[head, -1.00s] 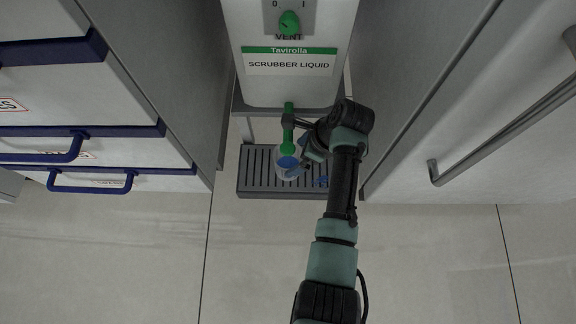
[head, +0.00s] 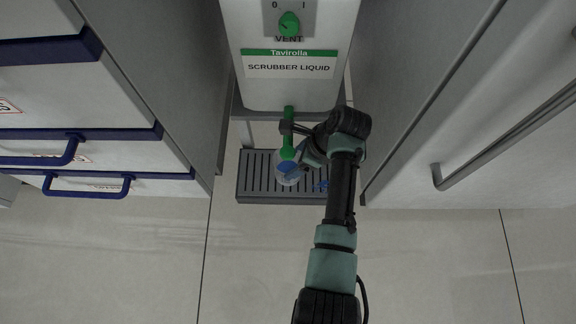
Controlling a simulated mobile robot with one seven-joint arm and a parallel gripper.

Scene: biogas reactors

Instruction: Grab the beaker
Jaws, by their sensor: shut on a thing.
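The beaker (head: 287,174) is a clear vessel with blue liquid in it. In the head view it sits below the green spout of the scrubber liquid dispenser, over the slatted drip tray. My gripper (head: 299,164) reaches in from the right and is shut on the beaker at its right side. The fingertips are small and partly hidden by my wrist. I cannot tell whether the beaker touches the tray.
The white dispenser (head: 289,92) with a green spout (head: 288,140) and green vent knob (head: 289,24) stands ahead. The dark slatted tray (head: 254,190) lies below it. Blue-handled drawers (head: 90,160) flank the left; a grey-handled cabinet (head: 500,140) flanks the right. Open floor lies in front.

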